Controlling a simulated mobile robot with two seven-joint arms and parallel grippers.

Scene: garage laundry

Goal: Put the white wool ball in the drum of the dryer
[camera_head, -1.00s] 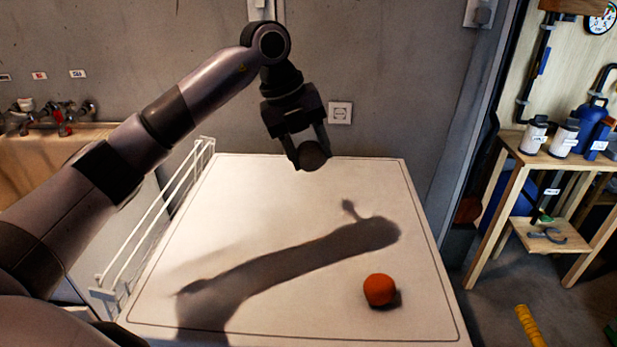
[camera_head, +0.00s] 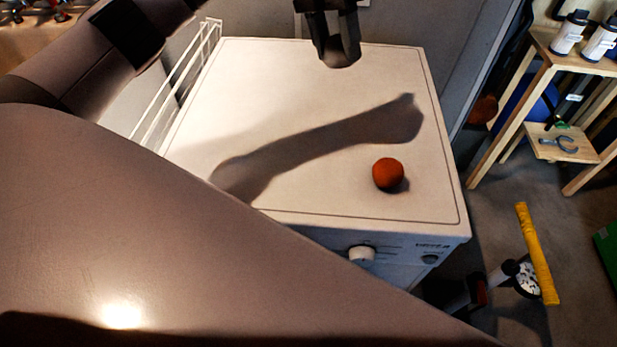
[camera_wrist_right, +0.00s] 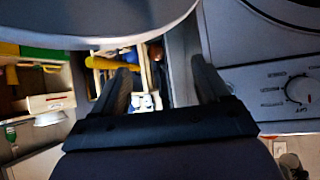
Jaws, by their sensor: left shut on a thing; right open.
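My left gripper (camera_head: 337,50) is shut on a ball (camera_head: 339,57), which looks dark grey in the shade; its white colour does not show. It holds the ball over the back part of the top of the white machine (camera_head: 270,80), the dryer by its look. A knob (camera_head: 361,256) shows on the machine's front; the drum is hidden in the head view. In the right wrist view a machine panel with a knob (camera_wrist_right: 300,90) is at the right, beside part of a round rim (camera_wrist_right: 285,12). My right gripper (camera_wrist_right: 162,78) is open and empty.
An orange ball (camera_head: 388,174) lies on the machine top. A white wire rack (camera_head: 172,85) stands along its left side. A wooden shelf (camera_head: 545,60) with bottles is at the right, with a yellow tube (camera_head: 537,254) nearer. A grey curved panel (camera_wrist_right: 100,22) crosses the right wrist view.

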